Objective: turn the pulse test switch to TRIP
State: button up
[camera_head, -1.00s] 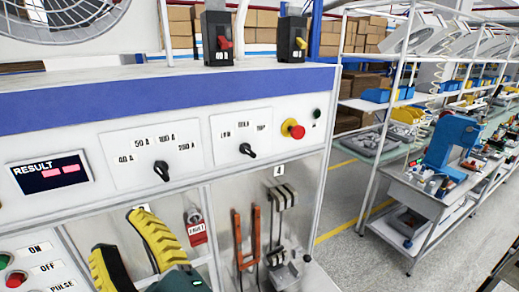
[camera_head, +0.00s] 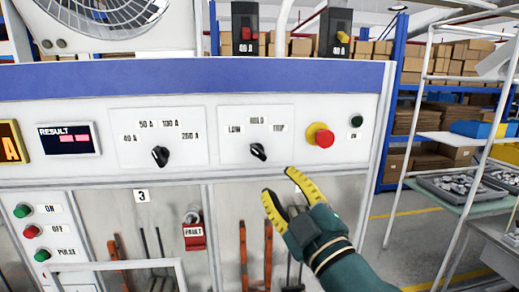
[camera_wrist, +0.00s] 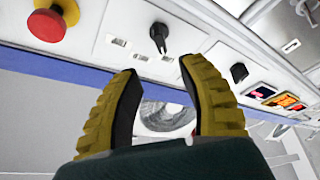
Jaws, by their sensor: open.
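The pulse test switch (camera_head: 258,151) is a small black rotary knob on a white plate, under the labels LOW, HOLD and TRIP (camera_head: 279,128). Its body slants from upper left to lower right; which label it is set to, I cannot tell. My gripper (camera_head: 280,183), with ribbed yellow fingers, is open and empty, just below and right of the switch in the head view. In the wrist view the switch (camera_wrist: 158,38) appears beyond the gap between my open fingertips (camera_wrist: 160,69), apart from them.
A red emergency button on yellow (camera_head: 320,136) sits right of the switch, with a green lamp (camera_head: 357,121) beyond. A second black selector (camera_head: 160,156) and the RESULT display (camera_head: 69,140) are to the left. Below are a red FAULT tag (camera_head: 194,236) and orange-handled leads (camera_head: 243,255).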

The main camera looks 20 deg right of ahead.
aim_at(260, 154)
jog(key=p+x, duration=0.3)
jog(key=x, duration=0.8)
jog(key=shift+s+r, duration=0.1)
jog(key=shift+w+p, duration=0.3)
grip_shut()
